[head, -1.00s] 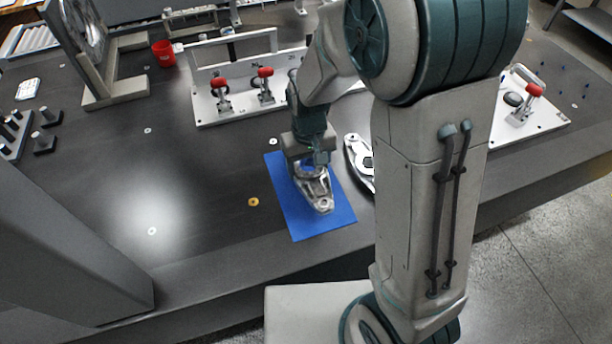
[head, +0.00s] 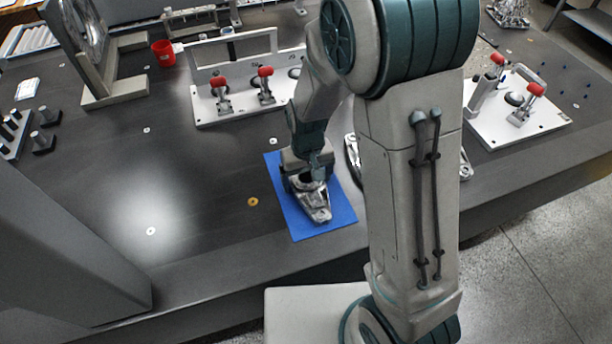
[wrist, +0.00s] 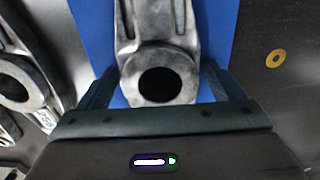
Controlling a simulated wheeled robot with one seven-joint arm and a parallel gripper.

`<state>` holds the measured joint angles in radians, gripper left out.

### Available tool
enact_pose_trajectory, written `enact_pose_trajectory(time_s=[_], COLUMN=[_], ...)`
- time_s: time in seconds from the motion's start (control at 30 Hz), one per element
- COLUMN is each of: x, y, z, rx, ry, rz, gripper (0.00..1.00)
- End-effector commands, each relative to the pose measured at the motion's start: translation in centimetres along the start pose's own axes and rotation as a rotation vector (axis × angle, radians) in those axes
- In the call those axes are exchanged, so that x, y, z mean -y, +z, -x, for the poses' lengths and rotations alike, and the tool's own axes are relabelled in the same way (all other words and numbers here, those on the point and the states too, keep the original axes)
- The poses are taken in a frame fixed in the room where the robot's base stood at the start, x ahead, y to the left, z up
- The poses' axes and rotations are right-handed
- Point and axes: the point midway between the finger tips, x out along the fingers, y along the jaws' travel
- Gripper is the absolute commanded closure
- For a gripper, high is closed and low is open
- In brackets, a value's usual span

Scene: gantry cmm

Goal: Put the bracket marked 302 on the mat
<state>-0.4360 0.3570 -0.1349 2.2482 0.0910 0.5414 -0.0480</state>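A grey metal bracket (head: 316,205) lies over the blue mat (head: 338,217), its narrow end toward the table's front edge. In the wrist view its ring end (wrist: 160,78) sits between the fingers of my gripper (wrist: 162,85), with thin strips of blue mat (wrist: 222,20) showing on both sides. My gripper (head: 308,183) is low over the bracket's far end, and its fingers look open and apart from the metal. The bracket appears to rest on the mat. No marking on it is readable.
A white fixture with red clamps (head: 240,105) stands behind the mat; another white plate with clamps (head: 495,130) is at right. The table left of the mat is mostly clear.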

Motion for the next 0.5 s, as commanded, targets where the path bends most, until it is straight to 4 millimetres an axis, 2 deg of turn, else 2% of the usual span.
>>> enact_pose_trajectory(time_s=[0.3,0.37,0.5], x=[0.0,0.0,0.0], y=[0.0,-0.1,-0.1], z=[0.6,1.4,4.2], rx=[-0.001,-0.004,-0.007], ry=[0.000,-0.001,-0.001], rz=[0.000,0.000,0.000], gripper=[0.12,0.12,0.12])
